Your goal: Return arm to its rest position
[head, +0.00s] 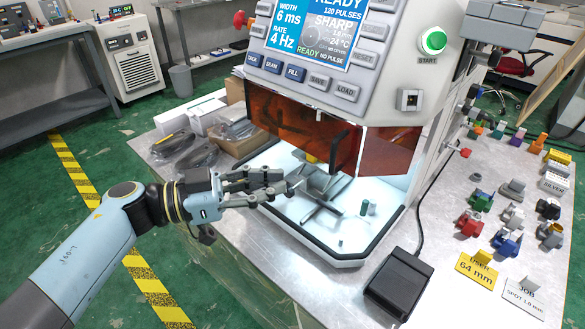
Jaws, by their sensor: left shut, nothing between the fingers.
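My left arm comes in from the lower left. Its gripper (289,184) is shut and empty, with its fingertips at the open front of the white machine (325,259). The machine's lit chamber holds a grey cross-shaped fixture (322,198) and a small dark green cylinder (365,208). The orange tinted door (300,128) is above and behind the gripper. My right gripper is not in view.
A black foot pedal (399,283) sits on the metal table in front of the machine. Colored parts (506,243) and label cards (477,268) lie at right. Bagged items and boxes (190,115) lie at left. Green floor is free at the lower left.

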